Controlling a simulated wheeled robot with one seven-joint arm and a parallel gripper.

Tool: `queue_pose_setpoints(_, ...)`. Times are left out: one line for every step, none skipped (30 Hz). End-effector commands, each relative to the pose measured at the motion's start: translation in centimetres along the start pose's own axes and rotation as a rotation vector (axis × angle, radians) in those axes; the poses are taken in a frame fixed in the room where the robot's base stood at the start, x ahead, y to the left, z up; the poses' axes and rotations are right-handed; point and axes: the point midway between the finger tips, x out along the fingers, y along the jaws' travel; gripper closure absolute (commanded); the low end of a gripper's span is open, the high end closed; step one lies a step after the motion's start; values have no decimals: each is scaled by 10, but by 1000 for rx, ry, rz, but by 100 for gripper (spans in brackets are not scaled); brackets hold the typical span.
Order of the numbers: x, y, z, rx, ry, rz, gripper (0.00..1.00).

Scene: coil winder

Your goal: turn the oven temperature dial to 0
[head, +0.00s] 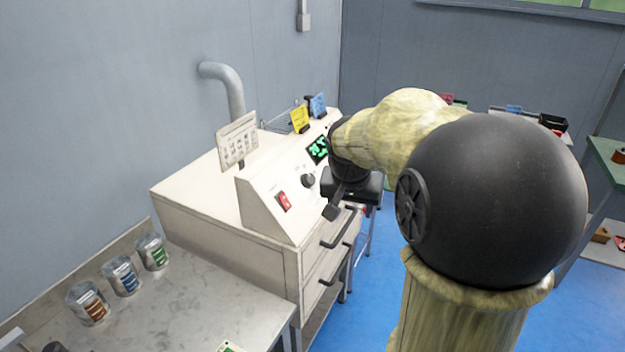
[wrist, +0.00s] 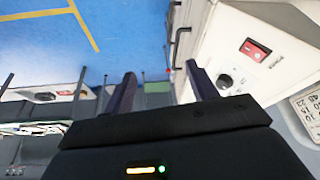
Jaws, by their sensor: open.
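The oven (head: 210,195) is a cream-white cabinet with a sloped control panel. Its dark round dial (head: 308,181) sits on the panel between a red power switch (head: 284,201) and a green-lit display (head: 317,150). In the wrist view the dial (wrist: 225,82) shows just right of the right finger, below the red switch (wrist: 255,50). The dial's setting is too small to read. My gripper (head: 338,203) is in front of the panel, right of the dial and apart from it. In the wrist view my gripper (wrist: 161,70) is open, with nothing between its fingers.
Dark drawer handles (head: 338,228) stick out from the oven's front below my gripper. A card sign (head: 237,140) and a yellow tag (head: 300,118) stand on top. Several labelled cans (head: 122,276) stand on the grey bench at left. The blue floor (head: 372,290) in front is clear.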

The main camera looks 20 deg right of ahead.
Motion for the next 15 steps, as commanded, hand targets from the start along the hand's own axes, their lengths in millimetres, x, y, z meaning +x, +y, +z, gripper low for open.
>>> queue_pose_setpoints(2,-2,5,-14,-7,-4,42)
queue_pose_setpoints(4,-3,10,-28,-12,-8,42)
queue_pose_setpoints(8,-6,17,-50,-19,-16,42)
queue_pose_setpoints(11,-9,25,-72,-28,-24,42)
queue_pose_setpoints(15,-11,34,-99,-37,-33,42)
queue_pose_setpoints(21,-15,48,-140,-51,-46,42)
queue_pose_setpoints(25,-18,61,-174,-62,-58,42)
queue_pose_setpoints(30,-21,74,-211,-72,-71,42)
queue_pose_setpoints(36,-24,92,-261,-88,-88,42)
queue_pose_setpoints(40,-26,107,-299,-99,-100,42)
queue_pose_setpoints(44,-27,121,-336,-109,-113,42)
queue_pose_setpoints(49,-28,139,-385,-121,-129,42)
queue_pose_setpoints(52,-28,152,-418,-129,-139,42)
queue_pose_setpoints(54,-27,164,-448,-135,-148,42)
queue_pose_setpoints(57,-26,178,-482,-142,-159,42)
